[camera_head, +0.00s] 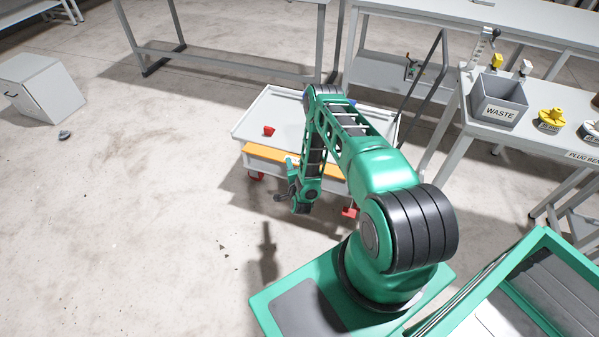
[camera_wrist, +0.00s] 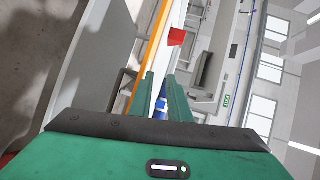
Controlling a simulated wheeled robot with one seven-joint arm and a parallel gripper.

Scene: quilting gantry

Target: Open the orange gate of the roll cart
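The roll cart (camera_head: 262,112) is a low white tray cart in the middle of the head view, partly hidden behind my arm. Its orange gate (camera_head: 261,158) shows as a strip along the near edge, in line with that edge. In the wrist view the orange strip (camera_wrist: 151,52) runs up and to the right, left of my fingers. My gripper (camera_head: 280,197) hangs in front of the cart's near side. In the wrist view my gripper (camera_wrist: 160,76) has two green fingers apart, with nothing seen between their tips. Whether a finger touches the gate I cannot tell.
A small red piece (camera_head: 269,131) lies on the cart's tray, and a red thing (camera_wrist: 177,37) shows in the wrist view. A bench with a grey WASTE bin (camera_head: 499,99) stands at right. A grey cabinet (camera_head: 40,88) stands at far left. Floor left of the cart is mostly clear.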

